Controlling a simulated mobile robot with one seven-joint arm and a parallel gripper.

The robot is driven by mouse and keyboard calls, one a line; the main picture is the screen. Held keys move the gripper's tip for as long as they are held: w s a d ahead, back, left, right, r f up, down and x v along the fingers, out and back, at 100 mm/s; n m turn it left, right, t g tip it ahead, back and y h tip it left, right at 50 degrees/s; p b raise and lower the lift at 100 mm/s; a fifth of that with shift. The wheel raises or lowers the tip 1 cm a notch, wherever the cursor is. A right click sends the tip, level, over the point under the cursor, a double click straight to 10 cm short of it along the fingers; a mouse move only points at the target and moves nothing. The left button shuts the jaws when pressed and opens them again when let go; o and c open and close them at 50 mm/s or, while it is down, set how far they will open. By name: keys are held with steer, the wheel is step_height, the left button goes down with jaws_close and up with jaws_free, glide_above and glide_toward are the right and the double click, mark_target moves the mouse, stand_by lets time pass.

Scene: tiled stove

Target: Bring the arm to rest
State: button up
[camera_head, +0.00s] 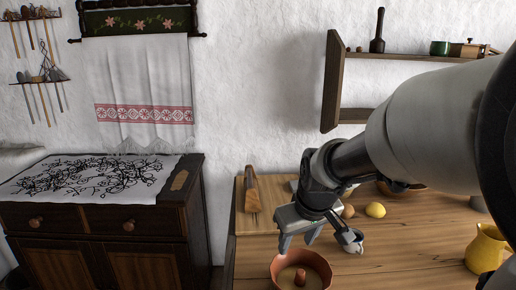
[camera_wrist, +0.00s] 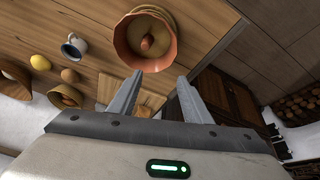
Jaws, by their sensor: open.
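My gripper (camera_head: 298,244) hangs over the wooden table, pointing down, close to the near edge. Its two fingers stand apart with nothing between them; they also show in the wrist view (camera_wrist: 160,78). A reddish clay mould (camera_head: 300,270) with a raised centre sits on the table, just below the fingers in the head view. In the wrist view the clay mould (camera_wrist: 145,42) lies beyond the fingertips, apart from them. My arm reaches in from the right and hides part of the table and wall.
A grey mug (camera_head: 355,243), a lemon (camera_head: 375,210), an egg-like item (camera_head: 348,211) and a yellow jug (camera_head: 486,249) stand on the table (camera_head: 420,240). A wooden block (camera_head: 252,195) is at the back left. A wall shelf (camera_head: 334,85) and a dark cabinet (camera_head: 100,235) flank open wall.

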steer(key=s+a+r+m+t, duration=0.2)
steer(key=s+a+r, duration=0.1)
steer(key=s+r, duration=0.5)
steer(key=s+d+m, duration=0.2)
steer(key=s+d, duration=0.5)
steer(key=s, duration=0.2)
step_height(320, 180, up, 14)
steer(key=g+p, duration=0.1)
steer(key=p, duration=1.3)
steer(key=shift+s+h, duration=0.25)
steer(key=shift+h, duration=0.15)
steer(key=shift+a, duration=0.1)
